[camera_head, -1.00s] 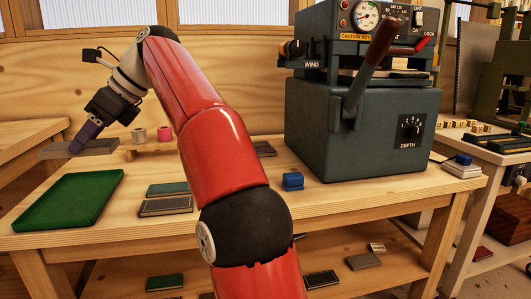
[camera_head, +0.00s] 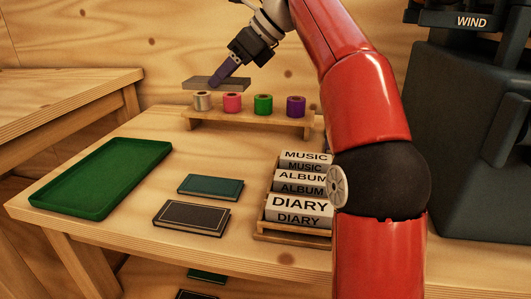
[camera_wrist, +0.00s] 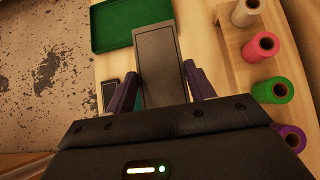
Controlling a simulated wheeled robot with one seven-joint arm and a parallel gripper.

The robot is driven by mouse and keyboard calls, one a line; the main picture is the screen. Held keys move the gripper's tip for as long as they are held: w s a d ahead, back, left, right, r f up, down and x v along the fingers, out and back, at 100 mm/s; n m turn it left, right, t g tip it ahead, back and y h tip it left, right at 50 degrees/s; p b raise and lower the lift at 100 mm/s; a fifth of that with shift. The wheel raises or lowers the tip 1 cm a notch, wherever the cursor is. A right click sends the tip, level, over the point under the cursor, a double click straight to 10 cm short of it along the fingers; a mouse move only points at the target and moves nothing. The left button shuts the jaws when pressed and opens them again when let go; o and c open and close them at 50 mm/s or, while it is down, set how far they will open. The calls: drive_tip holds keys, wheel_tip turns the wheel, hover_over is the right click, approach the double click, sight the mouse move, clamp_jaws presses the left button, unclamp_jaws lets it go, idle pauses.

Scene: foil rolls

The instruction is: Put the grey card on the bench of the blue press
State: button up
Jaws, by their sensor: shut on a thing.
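My gripper (camera_head: 222,78) is shut on a flat dark grey card (camera_head: 203,83), held level in the air behind the bench's middle, just above the left end of the foil-roll rack in the head view. In the wrist view the grey card (camera_wrist: 158,55) juts forward between the two purple fingers. The dark blue-grey press (camera_head: 460,150) stands at the right edge of the head view, marked WIND and largely cut off. Its bench is not in view.
A green tray (camera_head: 103,178) lies at left on the wooden bench. The rack (camera_head: 250,122) holds foil rolls. Two dark books (camera_head: 192,217) lie in the middle, beside a wooden holder (camera_head: 288,237) of labelled boxes. Bare bench lies between tray and rack.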

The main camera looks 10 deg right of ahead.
wheel_tip(320, 180, down, 20)
drive_tip(key=b, duration=0.9)
drive_tip(key=shift+r, duration=0.25)
drive_tip(key=o, duration=1)
drive_tip(key=shift+o, duration=0.3)
drive_tip(key=shift+r, duration=0.1)
drive_tip(key=shift+s+d+r, duration=0.1)
drive_tip(key=shift+d+r, duration=0.15)
drive_tip(key=p+v, duration=0.3)
drive_tip(key=v, duration=0.8)
drive_tip(key=shift+d, duration=0.15)
